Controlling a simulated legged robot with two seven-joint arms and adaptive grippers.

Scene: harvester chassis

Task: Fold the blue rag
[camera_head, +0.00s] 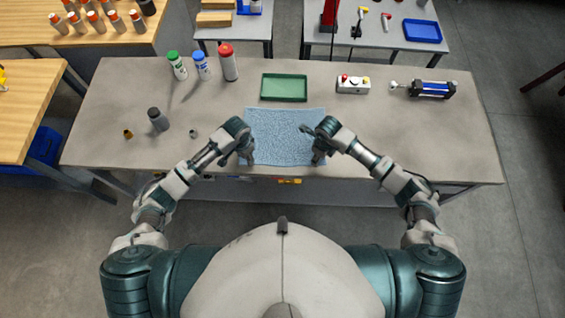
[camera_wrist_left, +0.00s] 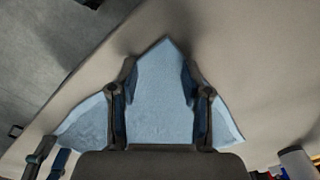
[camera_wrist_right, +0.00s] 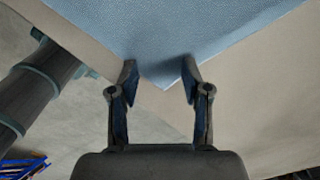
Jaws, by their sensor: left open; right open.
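The blue rag (camera_head: 285,135) lies spread flat as a rough rectangle near the front edge of the grey table, in the middle. My left gripper (camera_head: 247,160) is open at the rag's near left corner. In the left wrist view a corner of the rag (camera_wrist_left: 162,95) lies between the open fingers (camera_wrist_left: 160,95). My right gripper (camera_head: 318,160) is open at the near right corner. In the right wrist view the rag (camera_wrist_right: 170,35) points a corner between the open fingers (camera_wrist_right: 160,82). Whether the fingers touch the cloth is unclear.
A green tray (camera_head: 284,87) stands behind the rag. A white box with buttons (camera_head: 353,85) and a blue cylinder device (camera_head: 431,90) are at right. Several bottles stand at left, including a grey one (camera_head: 158,119). The table's right part (camera_head: 440,140) is clear.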

